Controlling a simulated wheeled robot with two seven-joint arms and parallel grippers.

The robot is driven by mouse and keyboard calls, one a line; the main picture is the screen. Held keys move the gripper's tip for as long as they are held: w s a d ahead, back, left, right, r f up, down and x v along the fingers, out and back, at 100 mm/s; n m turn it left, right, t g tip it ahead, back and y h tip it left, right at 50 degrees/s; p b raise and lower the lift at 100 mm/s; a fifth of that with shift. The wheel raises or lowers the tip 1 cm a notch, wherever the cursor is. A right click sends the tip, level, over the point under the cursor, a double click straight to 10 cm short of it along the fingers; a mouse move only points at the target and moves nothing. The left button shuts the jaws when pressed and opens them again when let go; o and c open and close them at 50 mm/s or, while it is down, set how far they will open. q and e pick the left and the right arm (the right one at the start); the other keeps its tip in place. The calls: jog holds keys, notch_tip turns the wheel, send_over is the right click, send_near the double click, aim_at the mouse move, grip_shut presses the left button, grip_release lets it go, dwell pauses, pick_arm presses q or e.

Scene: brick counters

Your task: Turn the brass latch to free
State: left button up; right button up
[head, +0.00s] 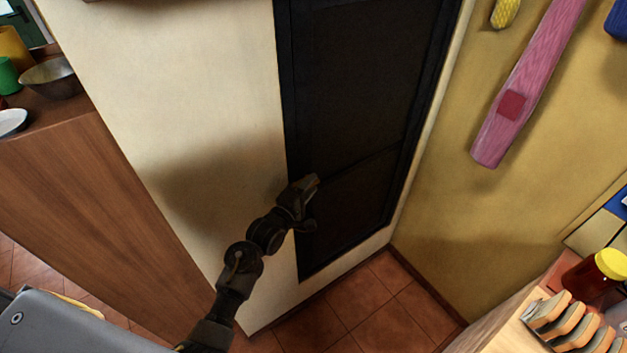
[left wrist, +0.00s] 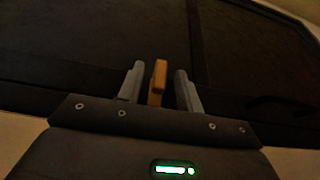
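The brass latch (left wrist: 158,82) stands out from the dark door (head: 365,90) in the left wrist view, as a small orange-brown bar. My left gripper (left wrist: 160,88) is open, with one grey finger on each side of the latch. Narrow gaps show between the latch and both fingers, so I see no clear contact. In the head view my left gripper (head: 309,186) is at the door's left edge, low down, and mostly covers the latch there. My right gripper is in neither view.
A cream wall (head: 190,100) borders the door on the left, and a wooden counter (head: 90,210) stands beyond it. A yellow wall (head: 440,220) is on the right, with a pink hanging piece (head: 520,85). A jar (head: 597,272) stands at lower right. Tiled floor (head: 360,305) below is clear.

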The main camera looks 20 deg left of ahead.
pick_arm(q)
jog(key=shift+x, duration=0.9)
grip_shut()
